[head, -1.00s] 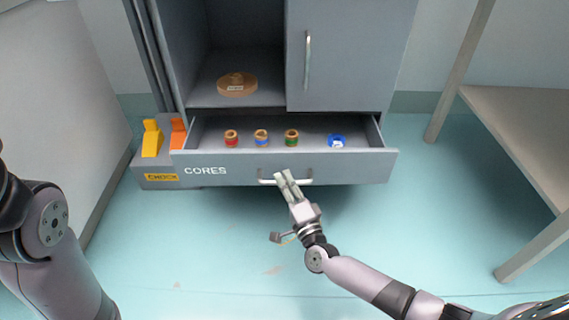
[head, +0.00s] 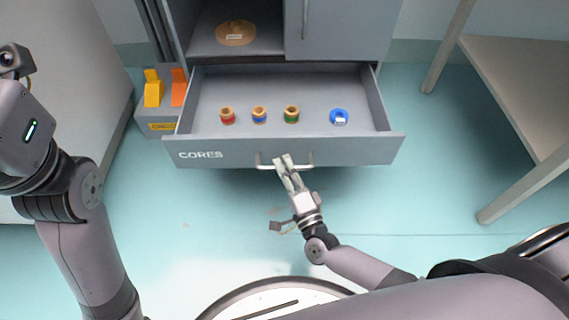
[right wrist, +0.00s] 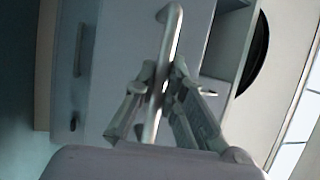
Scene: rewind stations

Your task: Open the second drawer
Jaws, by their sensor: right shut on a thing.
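The drawer labelled CORES (head: 350,152) stands well pulled out from the grey cabinet in the head view. Its silver bar handle (head: 304,166) is on the front panel. My right gripper (head: 284,163) is shut on the handle, which also shows between the fingers in the right wrist view (right wrist: 163,70). Inside the drawer lie a red-banded core (head: 227,116), a blue-banded core (head: 259,115), a green-banded core (head: 291,114) and a blue ring with a white label (head: 339,117). My left arm is at the left; its fingers are not in view.
An open shelf above the drawer holds a flat brown disc (head: 236,33). A closed cabinet door (head: 345,28) is beside it. Yellow and orange blocks (head: 154,90) stand left of the drawer. A table (head: 520,90) is at the right. The floor in front is clear.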

